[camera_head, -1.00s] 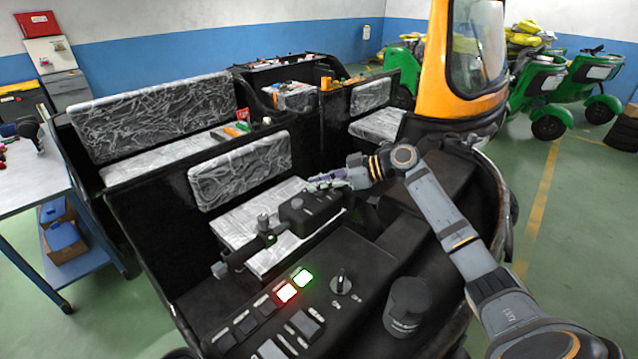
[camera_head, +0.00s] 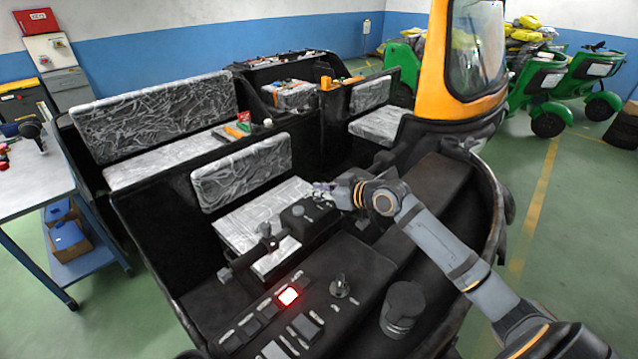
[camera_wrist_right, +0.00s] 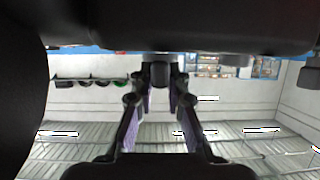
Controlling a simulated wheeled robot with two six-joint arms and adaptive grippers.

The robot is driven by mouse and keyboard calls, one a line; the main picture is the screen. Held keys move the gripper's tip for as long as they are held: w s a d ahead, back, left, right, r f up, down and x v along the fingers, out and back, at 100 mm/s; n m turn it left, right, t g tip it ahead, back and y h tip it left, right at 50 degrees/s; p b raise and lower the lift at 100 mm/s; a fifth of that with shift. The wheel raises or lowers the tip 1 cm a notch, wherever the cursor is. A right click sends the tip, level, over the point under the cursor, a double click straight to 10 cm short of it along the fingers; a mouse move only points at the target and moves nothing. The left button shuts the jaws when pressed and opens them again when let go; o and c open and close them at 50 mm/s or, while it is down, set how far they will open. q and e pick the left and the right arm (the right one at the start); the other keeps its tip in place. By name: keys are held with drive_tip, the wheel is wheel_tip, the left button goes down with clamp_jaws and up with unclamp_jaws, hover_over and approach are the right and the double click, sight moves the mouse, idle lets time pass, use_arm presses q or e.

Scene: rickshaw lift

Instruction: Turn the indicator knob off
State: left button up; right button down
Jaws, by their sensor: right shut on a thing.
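The black handlebar control box (camera_head: 308,218) sits in the middle of the head view. My right gripper (camera_head: 322,187) is at its far side, the arm reaching in from the right. In the right wrist view my right gripper (camera_wrist_right: 160,88) is shut on a small dark piece, which looks like the indicator knob (camera_wrist_right: 160,72). The knob is hidden in the head view by the gripper and box. On the dashboard a red lamp (camera_head: 288,296) is lit, and the lamp beside it is dark. My left gripper is not in view.
The dashboard carries a key switch (camera_head: 340,286), several dark rocker switches and a black cup-shaped part (camera_head: 402,308). Plastic-covered seats (camera_head: 242,172) lie behind the handlebar.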

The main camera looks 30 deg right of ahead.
drive_tip(key=shift+f+m+h, duration=0.1)
drive_tip(key=shift+m+h, duration=0.2)
drive_tip(key=c, duration=1.3)
unclamp_jaws()
wheel_tip(320, 180, up, 10)
drive_tip(key=shift+r, duration=0.1)
